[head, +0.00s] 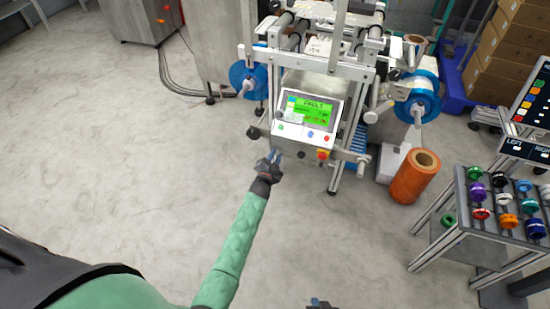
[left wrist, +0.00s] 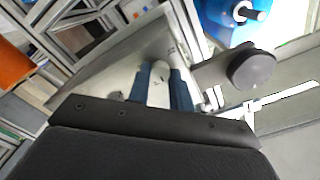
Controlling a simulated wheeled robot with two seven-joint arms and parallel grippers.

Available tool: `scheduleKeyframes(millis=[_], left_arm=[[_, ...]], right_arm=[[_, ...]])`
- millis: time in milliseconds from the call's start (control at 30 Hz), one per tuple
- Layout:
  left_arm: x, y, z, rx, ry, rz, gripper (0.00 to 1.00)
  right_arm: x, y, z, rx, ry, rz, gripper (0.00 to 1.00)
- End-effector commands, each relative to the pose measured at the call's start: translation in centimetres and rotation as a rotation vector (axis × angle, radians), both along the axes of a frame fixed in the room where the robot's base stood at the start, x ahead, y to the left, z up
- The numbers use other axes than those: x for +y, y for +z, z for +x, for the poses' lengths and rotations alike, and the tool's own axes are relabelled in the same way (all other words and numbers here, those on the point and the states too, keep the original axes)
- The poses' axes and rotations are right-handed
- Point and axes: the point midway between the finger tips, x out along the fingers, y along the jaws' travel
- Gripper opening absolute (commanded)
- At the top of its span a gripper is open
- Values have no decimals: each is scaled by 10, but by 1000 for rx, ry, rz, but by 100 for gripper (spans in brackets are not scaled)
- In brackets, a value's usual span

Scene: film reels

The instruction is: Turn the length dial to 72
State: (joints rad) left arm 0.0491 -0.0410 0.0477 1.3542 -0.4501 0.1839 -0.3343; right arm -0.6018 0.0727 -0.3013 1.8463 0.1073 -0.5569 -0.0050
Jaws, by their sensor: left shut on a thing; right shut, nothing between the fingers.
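The labelling machine's control panel (head: 291,132) has a lit green screen (head: 313,110) with text too small to read. My left gripper (head: 276,156) is at the panel's lower left side. In the left wrist view its two blue fingers (left wrist: 163,88) are shut on a white round piece, which looks like the length dial (left wrist: 158,93). A small dark mark shows on it, but I cannot read its setting. In the head view the dial is hidden by the gripper. My right gripper (head: 320,303) is shut and empty, barely showing at the bottom edge.
A black knob (head: 253,133) sits just left of the panel; it also shows in the left wrist view (left wrist: 252,68). A red button (head: 322,155) is at the panel's lower right. An orange roll (head: 415,176) and a rack of coloured reels (head: 480,214) stand right.

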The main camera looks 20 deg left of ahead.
Motion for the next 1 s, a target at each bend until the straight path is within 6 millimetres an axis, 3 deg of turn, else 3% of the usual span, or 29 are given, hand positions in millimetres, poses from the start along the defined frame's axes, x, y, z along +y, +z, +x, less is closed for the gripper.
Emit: scheduleKeyframes(millis=[500, 1000], left_arm=[[-1, -3, 0, -14, 0, 415, 0], [-1, -1, 0, -19, 0, 550, 0]], right_arm=[[-1, -20, -3, 1, -1, 0, 0], [-1, -25, -3, 1, -3, -1, 0]])
